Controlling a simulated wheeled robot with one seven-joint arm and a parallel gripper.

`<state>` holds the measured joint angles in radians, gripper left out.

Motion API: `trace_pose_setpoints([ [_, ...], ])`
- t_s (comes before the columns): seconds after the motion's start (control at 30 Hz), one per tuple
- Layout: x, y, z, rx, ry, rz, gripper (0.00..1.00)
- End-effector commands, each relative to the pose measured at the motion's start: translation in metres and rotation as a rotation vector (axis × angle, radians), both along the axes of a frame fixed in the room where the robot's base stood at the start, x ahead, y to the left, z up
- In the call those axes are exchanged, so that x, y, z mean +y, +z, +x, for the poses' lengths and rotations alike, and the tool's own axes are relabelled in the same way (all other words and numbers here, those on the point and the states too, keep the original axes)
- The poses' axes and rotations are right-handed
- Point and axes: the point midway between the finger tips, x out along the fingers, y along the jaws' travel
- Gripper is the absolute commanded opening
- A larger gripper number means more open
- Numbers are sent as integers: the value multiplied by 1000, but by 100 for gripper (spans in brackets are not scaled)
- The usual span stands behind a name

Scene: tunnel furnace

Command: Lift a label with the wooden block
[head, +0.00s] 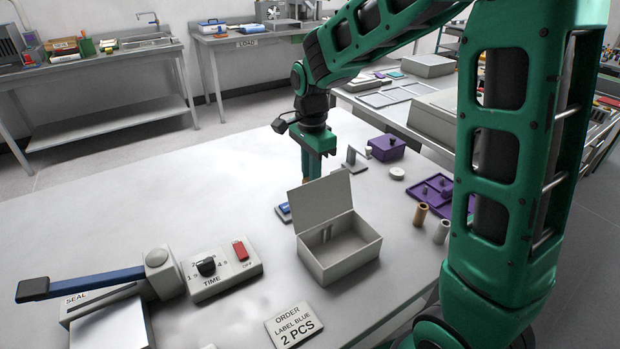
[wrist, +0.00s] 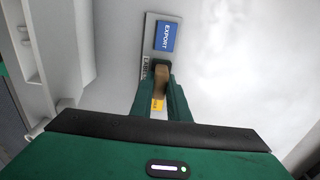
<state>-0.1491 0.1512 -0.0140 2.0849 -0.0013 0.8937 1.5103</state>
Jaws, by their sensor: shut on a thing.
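My gripper (head: 307,172) points down over the white table behind the open grey box. In the wrist view my gripper (wrist: 161,88) is shut on the wooden block (wrist: 161,78), a small tan piece between the fingertips. Under it lies a grey label plate (wrist: 146,68) marked "LABEL". A blue label reading "EXPORT" (wrist: 166,36) lies on the plate beyond the block. A yellow label (wrist: 158,104) shows partly between my fingers. The blue label also shows in the head view (head: 285,208), left of the box. I cannot tell whether the block touches the plate.
The grey box (head: 345,262) stands with its lid up close to my gripper. A sealer with a blue lever (head: 95,279) and a time dial unit (head: 222,268) are at front left. An order card (head: 293,325) reads "LABEL BLUE 2 PCS".

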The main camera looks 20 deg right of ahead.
Motion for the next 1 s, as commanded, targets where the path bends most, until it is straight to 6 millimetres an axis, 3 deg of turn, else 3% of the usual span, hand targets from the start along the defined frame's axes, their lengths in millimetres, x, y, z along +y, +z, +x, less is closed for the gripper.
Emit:
trace_pose_setpoints([
  [1.0, 0, -6, 0, -1, -1, 0, 0],
])
